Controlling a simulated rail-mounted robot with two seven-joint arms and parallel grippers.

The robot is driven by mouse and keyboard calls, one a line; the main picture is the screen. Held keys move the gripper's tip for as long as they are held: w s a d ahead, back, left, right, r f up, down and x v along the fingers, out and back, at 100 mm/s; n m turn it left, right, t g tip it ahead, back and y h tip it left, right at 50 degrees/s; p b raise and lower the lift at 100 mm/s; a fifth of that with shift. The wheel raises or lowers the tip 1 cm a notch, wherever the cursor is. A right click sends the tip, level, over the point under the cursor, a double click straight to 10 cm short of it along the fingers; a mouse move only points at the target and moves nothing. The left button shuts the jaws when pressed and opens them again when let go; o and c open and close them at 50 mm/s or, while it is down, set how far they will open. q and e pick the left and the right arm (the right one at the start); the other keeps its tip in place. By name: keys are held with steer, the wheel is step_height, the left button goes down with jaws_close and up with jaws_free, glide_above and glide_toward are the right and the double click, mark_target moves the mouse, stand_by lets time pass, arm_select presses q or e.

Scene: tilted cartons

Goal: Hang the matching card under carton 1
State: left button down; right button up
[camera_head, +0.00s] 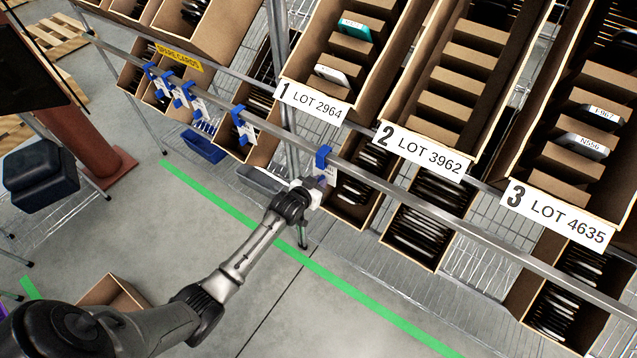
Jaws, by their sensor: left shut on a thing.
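Carton 1 (356,72) is tilted on the upper shelf and carries a label (311,101) reading "1 LOT 2964". It holds a teal item and a white item. My left gripper (315,188) is shut on a white card (330,176) with a blue clip (323,156). The clip is at the metal rail, below and slightly right of carton 1's label. I cannot tell whether it is seated on the rail. The card's print is too small to read, and the gripper partly hides it. Other blue-clipped cards (182,95) hang to the left near the yellow "SPARE CARDS" sign (180,57). My right gripper is not in view.
Carton 2 (452,82), "LOT 3962", and carton 3 (568,150), "LOT 4635", stand to the right. The rail (420,205) runs diagonally below them. Another blue-clipped card (243,125) hangs left of my gripper. Lower boxes (428,252) hold dark items. A blue bin (203,146) sits lower left.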

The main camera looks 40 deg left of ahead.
arm_select(q)
steer(key=c, duration=1.1)
jaws_free()
steer(key=shift+o, duration=0.2)
steer(key=p+v, duration=0.3)
steer(key=v, duration=1)
steer(key=shift+s, duration=0.4)
steer(key=shift+r, duration=0.15)
